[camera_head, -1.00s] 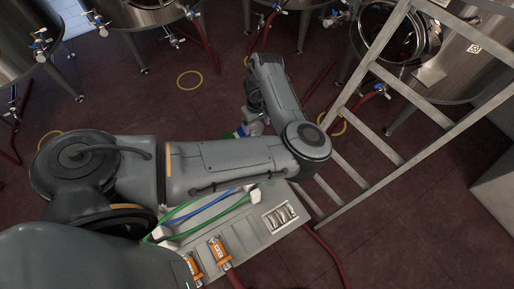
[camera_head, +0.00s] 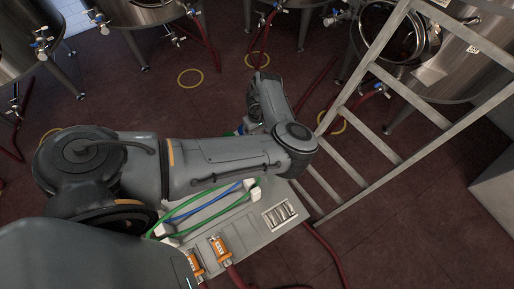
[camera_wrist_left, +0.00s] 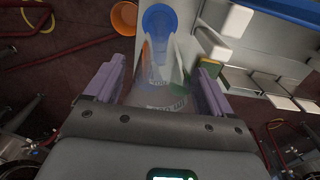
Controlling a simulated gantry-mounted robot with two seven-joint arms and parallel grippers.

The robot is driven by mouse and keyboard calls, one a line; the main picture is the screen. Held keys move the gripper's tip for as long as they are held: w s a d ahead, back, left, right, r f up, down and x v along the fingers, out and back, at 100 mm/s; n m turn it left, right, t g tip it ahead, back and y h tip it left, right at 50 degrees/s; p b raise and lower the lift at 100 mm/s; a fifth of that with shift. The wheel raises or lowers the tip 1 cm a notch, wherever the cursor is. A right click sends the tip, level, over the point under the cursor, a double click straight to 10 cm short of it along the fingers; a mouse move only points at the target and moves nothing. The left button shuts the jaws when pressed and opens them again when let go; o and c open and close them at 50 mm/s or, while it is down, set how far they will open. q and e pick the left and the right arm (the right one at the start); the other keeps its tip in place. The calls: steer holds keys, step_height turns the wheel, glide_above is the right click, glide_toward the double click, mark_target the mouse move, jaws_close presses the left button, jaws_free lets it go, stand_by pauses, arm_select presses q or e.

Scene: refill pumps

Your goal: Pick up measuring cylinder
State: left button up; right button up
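In the left wrist view a clear measuring cylinder (camera_wrist_left: 160,85) with a blue round end (camera_wrist_left: 160,20) extends between the purple fingers of my left gripper (camera_wrist_left: 160,70). The fingers are spread, one on each side of it, and a gap shows beside the cylinder near the fingertips. Its see-through wall makes exact contact hard to judge. In the head view my left arm hides the gripper and most of the cylinder. My right gripper is in neither view.
An orange cup-like thing (camera_wrist_left: 124,17) lies beyond the left finger. A pale shelf unit (camera_wrist_left: 265,60) stands at right. In the head view a grey cart (camera_head: 235,225) carries green and blue hoses. A metal ladder (camera_head: 372,150) stands right of my arm, with steel tanks behind.

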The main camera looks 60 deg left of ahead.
arm_select(q)
steer(key=c, duration=1.4)
steer(key=shift+r, duration=0.1)
